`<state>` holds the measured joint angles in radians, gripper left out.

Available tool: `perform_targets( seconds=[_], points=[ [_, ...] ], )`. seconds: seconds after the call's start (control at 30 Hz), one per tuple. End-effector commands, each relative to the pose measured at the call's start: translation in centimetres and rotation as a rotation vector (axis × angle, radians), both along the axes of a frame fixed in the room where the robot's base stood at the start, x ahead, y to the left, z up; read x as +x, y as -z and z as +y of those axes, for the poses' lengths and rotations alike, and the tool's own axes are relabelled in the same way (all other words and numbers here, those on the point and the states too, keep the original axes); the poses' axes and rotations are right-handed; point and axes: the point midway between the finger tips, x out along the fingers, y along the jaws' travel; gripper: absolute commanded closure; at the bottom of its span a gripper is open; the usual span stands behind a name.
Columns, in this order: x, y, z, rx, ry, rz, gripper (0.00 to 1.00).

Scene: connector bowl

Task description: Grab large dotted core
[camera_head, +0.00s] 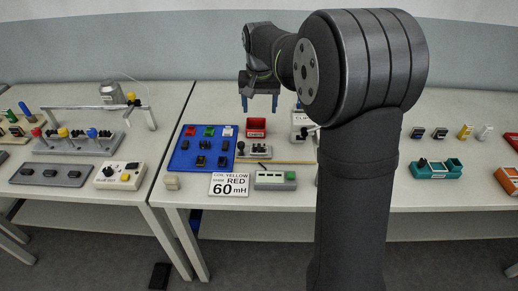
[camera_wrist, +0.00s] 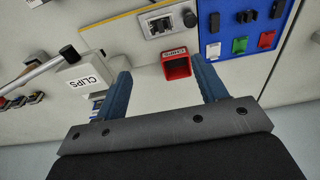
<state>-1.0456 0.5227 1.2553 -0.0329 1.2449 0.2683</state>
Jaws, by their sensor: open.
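My gripper (camera_head: 260,104) hangs open and empty above the back of the middle table, its two blue fingers apart. In the wrist view my gripper (camera_wrist: 160,62) spans bare table, with a small red bin just beyond the fingertips. Several small dark parts (camera_head: 200,160) lie on a blue board (camera_head: 178,164), left of my gripper in the head view. Some dark parts (camera_wrist: 248,16) also show on the blue board (camera_wrist: 210,32) at upper right in the wrist view. They are too small to tell which is the large dotted core.
The red bin (camera_head: 256,129) and a white CLIPS box (camera_wrist: 66,82) stand near my gripper. A grey fixture (camera_head: 254,151), a card reading "60 mH" (camera_head: 230,186) and a device with a green button (camera_head: 272,180) are nearer the front. My arm hides part of the table.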

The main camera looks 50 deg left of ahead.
Motion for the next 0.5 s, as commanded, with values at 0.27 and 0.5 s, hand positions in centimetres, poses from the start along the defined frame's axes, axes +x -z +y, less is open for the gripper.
perform_targets(
  seconds=[0.27,0.5],
  points=[
    [0.3,5.3,0.4,-0.006,0.000,0.005,0.35],
    [0.8,10.1,0.8,-0.006,0.001,0.004,0.35]
  ],
)
